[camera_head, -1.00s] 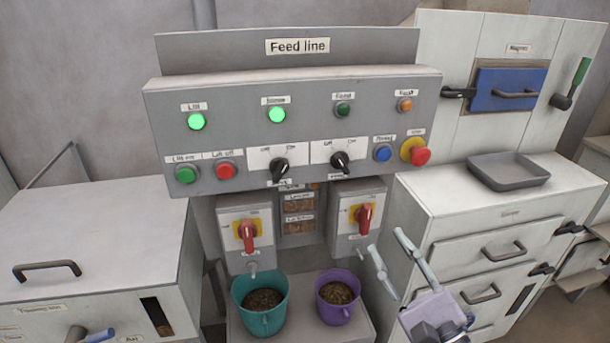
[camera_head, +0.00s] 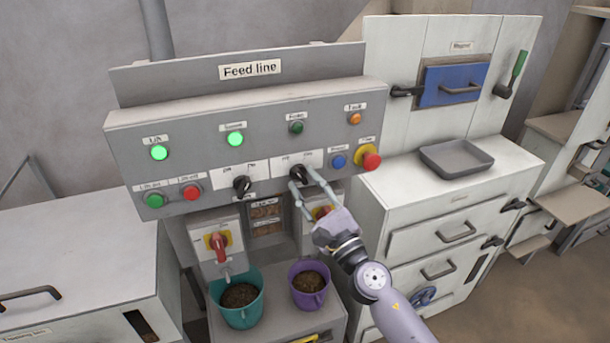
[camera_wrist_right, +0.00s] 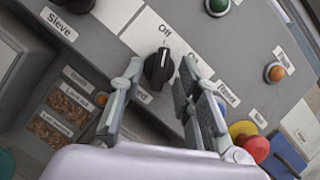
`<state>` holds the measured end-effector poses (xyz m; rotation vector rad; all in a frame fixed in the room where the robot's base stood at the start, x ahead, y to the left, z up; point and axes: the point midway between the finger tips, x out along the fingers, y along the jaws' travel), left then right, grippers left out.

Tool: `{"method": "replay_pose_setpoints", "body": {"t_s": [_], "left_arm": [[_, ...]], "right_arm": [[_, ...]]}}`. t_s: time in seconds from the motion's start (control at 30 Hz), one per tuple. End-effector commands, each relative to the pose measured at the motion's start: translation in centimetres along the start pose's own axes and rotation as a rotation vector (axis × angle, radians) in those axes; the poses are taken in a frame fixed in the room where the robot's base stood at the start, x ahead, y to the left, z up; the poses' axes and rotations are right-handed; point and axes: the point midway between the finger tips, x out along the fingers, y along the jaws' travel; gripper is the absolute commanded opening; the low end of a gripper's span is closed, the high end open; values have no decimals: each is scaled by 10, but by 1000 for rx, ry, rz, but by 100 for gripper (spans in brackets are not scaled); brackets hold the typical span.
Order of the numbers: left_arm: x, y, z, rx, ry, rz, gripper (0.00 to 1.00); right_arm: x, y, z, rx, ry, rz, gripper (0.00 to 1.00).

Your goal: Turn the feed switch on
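The feed switch (camera_head: 298,174) is a black rotary knob on the right white plate of the Feed line panel. It also shows in the right wrist view (camera_wrist_right: 158,68), where its white mark points towards "Off". My right gripper (camera_head: 304,179) is open in front of it. In the right wrist view its two fingers stand apart on either side of the knob, and a gap shows between them and the knob. I cannot tell how far the fingertips are from the panel. The dark green feed lamp (camera_head: 296,127) looks unlit. My left gripper is not in view.
A second black knob (camera_head: 241,186) sits to the left. A red stop button (camera_head: 371,161) and a blue button (camera_head: 339,161) are close on the right. Red-handled switches, a teal bucket (camera_head: 238,300) and a purple bucket (camera_head: 309,286) are below.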

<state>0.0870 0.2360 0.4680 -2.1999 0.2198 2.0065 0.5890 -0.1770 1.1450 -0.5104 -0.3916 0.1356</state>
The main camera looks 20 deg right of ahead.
Motion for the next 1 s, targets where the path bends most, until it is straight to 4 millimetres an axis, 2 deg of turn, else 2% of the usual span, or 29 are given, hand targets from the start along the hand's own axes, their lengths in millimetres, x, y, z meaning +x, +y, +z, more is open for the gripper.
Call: {"method": "replay_pose_setpoints", "body": {"t_s": [0.13, 0.4, 0.87, 1.0], "left_arm": [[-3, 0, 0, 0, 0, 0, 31], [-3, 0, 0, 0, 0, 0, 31], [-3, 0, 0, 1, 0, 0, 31], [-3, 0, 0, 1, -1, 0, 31]], "right_arm": [[9, 0, 0, 1, 0, 1, 31], [9, 0, 0, 0, 0, 1, 31], [9, 1, 0, 1, -1, 3, 1], [9, 1, 0, 1, -1, 3, 0]]}}
